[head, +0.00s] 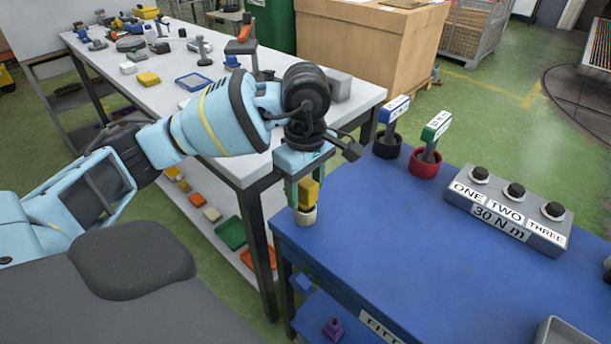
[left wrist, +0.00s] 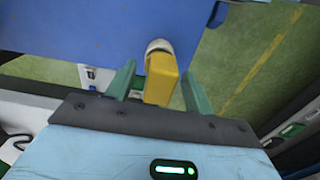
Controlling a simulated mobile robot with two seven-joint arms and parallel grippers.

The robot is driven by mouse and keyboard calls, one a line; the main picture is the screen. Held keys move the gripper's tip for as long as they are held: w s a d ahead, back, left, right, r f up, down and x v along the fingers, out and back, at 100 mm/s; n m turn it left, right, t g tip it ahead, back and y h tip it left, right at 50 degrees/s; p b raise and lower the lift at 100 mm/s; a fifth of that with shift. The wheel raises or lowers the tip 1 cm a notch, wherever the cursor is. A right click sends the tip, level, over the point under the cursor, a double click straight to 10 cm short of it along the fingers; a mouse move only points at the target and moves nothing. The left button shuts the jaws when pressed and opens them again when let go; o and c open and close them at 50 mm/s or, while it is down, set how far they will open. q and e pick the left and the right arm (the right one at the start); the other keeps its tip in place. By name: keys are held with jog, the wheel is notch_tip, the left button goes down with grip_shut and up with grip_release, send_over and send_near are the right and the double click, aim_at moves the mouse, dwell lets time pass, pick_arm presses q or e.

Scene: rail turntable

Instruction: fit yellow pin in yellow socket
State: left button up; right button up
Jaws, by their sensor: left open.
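The yellow pin (head: 309,191) is a yellow block standing upright at the near left corner of the blue table. A cream round piece (head: 305,216) sits directly under it; I cannot tell how deep the pin goes into it, or whether this is the yellow socket. My left gripper (head: 304,182) points down over the pin, its green fingers on either side. In the left wrist view the yellow pin (left wrist: 160,82) lies between the open fingers (left wrist: 158,74), with gaps showing beside it. The cream piece (left wrist: 159,46) shows at its far end. My right gripper is not in view.
The blue table (head: 400,250) has a grey three-button box (head: 508,212) and red (head: 425,163) and black (head: 387,147) round holders with signs. A white table (head: 150,95) with many small parts stands behind my left arm. The blue table's middle is clear.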

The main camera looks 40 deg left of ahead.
pick_arm(q)
jog(key=shift+c, duration=0.3)
grip_shut()
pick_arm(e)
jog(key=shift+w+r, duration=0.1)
pick_arm(q)
jog(key=shift+r+p, duration=0.45)
jog(key=shift+r, duration=0.2)
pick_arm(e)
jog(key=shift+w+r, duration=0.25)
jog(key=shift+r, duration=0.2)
